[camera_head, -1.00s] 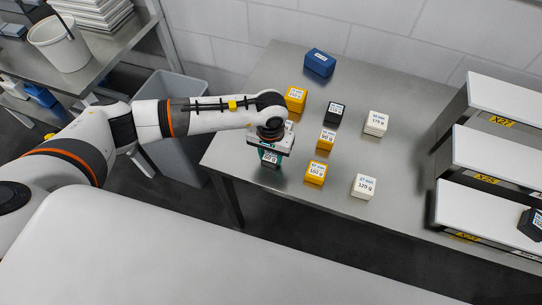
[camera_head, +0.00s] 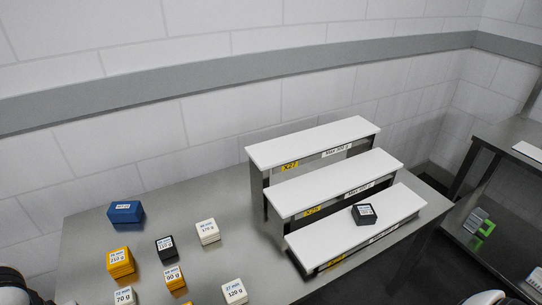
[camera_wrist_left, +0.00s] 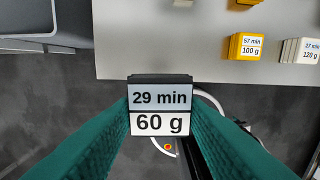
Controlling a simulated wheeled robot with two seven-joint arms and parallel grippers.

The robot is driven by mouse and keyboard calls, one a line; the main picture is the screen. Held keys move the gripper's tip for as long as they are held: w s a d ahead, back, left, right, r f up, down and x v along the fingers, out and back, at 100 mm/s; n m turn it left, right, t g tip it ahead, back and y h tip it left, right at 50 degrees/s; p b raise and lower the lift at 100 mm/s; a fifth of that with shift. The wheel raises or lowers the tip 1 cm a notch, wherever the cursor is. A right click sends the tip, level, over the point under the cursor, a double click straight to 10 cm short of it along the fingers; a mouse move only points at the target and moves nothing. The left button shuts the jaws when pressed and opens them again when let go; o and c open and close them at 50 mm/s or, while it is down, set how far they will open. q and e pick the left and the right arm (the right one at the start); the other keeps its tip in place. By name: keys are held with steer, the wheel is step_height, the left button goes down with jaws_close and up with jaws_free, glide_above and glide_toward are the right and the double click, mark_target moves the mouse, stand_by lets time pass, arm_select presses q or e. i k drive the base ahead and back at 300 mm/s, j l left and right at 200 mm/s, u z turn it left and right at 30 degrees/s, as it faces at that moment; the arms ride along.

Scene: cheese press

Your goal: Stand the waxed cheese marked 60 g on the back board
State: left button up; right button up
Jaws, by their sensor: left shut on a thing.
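The waxed cheese marked 29 min, 60 g (camera_wrist_left: 160,97) is a dark block with a white label. In the left wrist view it sits between the teal fingers of my left gripper (camera_wrist_left: 160,125), which is shut on it. Behind it show the table's edge and the dark floor. The head view does not show this gripper or cheese. The back board (camera_head: 310,142) is the highest of three stepped white boards, and its top is bare. My right gripper is in neither current view.
The middle board (camera_head: 335,183) is bare. The front board (camera_head: 310,245) bears a black cheese (camera_head: 364,213). Left of the boards, several yellow, white, black and blue blocks stand on the metal table (camera_head: 95,222), including a blue block (camera_head: 125,211). A wall stands behind.

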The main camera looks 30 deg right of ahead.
mark_target(317, 137)
steer(key=z, duration=0.4)
steer(key=l+z, duration=0.15)
steer(key=z, duration=0.2)
steer(key=i+z, duration=0.1)
steer(key=z, duration=0.3)
